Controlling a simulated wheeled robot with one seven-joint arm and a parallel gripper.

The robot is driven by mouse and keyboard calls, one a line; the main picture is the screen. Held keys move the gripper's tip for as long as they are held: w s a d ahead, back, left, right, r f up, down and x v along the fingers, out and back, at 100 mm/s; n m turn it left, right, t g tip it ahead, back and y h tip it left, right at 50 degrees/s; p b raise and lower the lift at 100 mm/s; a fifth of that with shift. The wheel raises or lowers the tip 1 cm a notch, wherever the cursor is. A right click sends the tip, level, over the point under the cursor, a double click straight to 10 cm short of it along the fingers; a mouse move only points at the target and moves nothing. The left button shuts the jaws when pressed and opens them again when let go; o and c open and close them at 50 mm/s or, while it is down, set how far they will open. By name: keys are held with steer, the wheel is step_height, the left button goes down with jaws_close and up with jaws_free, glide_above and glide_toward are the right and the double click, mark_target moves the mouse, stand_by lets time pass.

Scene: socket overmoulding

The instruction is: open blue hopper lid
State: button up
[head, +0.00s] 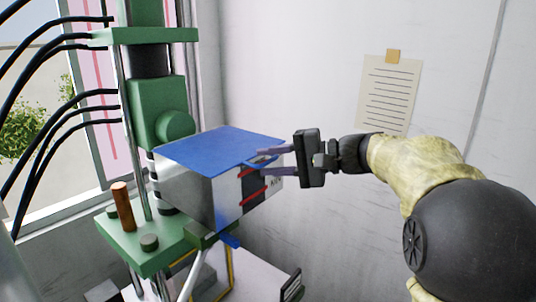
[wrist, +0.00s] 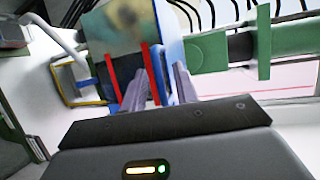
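The blue hopper lid (head: 220,146) lies flat on top of the pale hopper box (head: 185,188) in the head view. A small blue handle (head: 262,164) sticks out at the lid's right edge. My gripper (head: 262,160) comes in level from the right, its two fingers spread at that handle. In the wrist view my gripper (wrist: 160,84) has a clear gap between its fingers. The lid's blue edge (wrist: 170,45) shows just beyond them, with some blue between the fingers. Whether a finger touches the handle cannot be told.
A green press column (head: 158,110) stands behind and left of the hopper, with a green plate (head: 150,245) below. Black hoses (head: 60,45) hang at the left by a window. A white wall with a pinned paper (head: 389,92) is behind. Space above the lid's right part looks free.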

steer(key=shift+w+a+f, duration=0.15)
steer(key=shift+a, duration=0.3)
jaws_close()
